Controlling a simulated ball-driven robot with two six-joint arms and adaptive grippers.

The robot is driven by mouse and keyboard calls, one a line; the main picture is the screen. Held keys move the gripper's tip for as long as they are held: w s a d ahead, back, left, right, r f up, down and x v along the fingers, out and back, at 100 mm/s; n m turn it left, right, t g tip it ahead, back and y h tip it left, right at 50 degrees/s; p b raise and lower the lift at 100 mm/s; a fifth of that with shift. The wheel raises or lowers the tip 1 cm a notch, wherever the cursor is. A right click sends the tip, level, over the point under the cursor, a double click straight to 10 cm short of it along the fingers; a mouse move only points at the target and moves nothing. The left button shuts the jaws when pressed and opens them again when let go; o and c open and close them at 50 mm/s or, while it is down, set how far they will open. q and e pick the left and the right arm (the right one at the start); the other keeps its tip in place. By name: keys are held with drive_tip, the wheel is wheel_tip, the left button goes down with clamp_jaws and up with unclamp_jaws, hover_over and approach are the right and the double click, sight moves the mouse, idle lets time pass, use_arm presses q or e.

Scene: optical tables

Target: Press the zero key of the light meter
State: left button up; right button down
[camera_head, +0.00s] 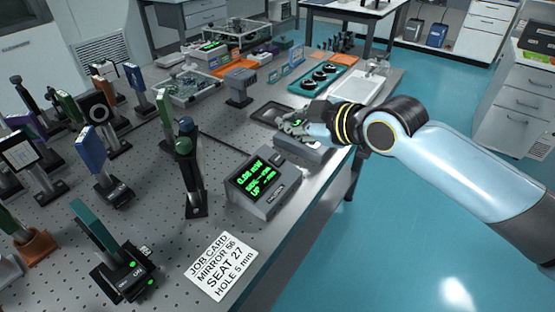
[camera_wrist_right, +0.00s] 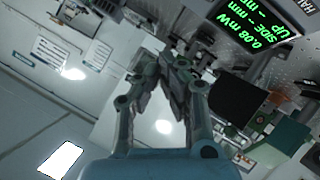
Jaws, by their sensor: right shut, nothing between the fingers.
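The light meter (camera_head: 262,204) is a grey box near the table's right edge, with green text on a dark screen reading about 0.08 mW. Its screen also shows at the top right of the right wrist view (camera_wrist_right: 250,25), turned round. Small marks sit on the meter's face, but I cannot make out which is the zero key. My right gripper (camera_head: 288,126) is beyond the meter, apart from it, above the table's right side. In the right wrist view its fingers (camera_wrist_right: 168,58) are together and empty. My left gripper is not in view.
A grey box (camera_head: 316,152) lies just under my right gripper. A job card (camera_head: 221,266) lies before the meter. A dark post mount (camera_head: 190,175) stands left of it, with several optics mounts further left. A green tray (camera_head: 325,78) lies further back.

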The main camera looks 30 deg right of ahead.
drive_tip(key=b, duration=0.7)
hover_over(280, 163)
drive_tip(key=f, duration=0.6)
drive_tip(key=shift+s+d+f, duration=0.1)
drive_tip(key=shift+s+f, duration=0.25)
drive_tip(key=shift+w+f, duration=0.25)
drive_tip(key=shift+f, duration=0.2)
drive_tip(key=shift+f, duration=0.1)
drive_tip(key=shift+w+f+b, duration=0.15)
drive_tip(key=shift+f+b, duration=0.15)
drive_tip(key=shift+b, duration=0.05)
drive_tip(key=shift+a+f+b, duration=0.2)
drive_tip(key=shift+f+b, duration=0.1)
drive_tip(key=shift+f, duration=0.1)
idle(0.3)
idle(0.3)
drive_tip(key=shift+s+d+r+p, duration=0.15)
drive_tip(key=shift+s+r+p, duration=0.05)
drive_tip(key=shift+r+p, duration=0.7)
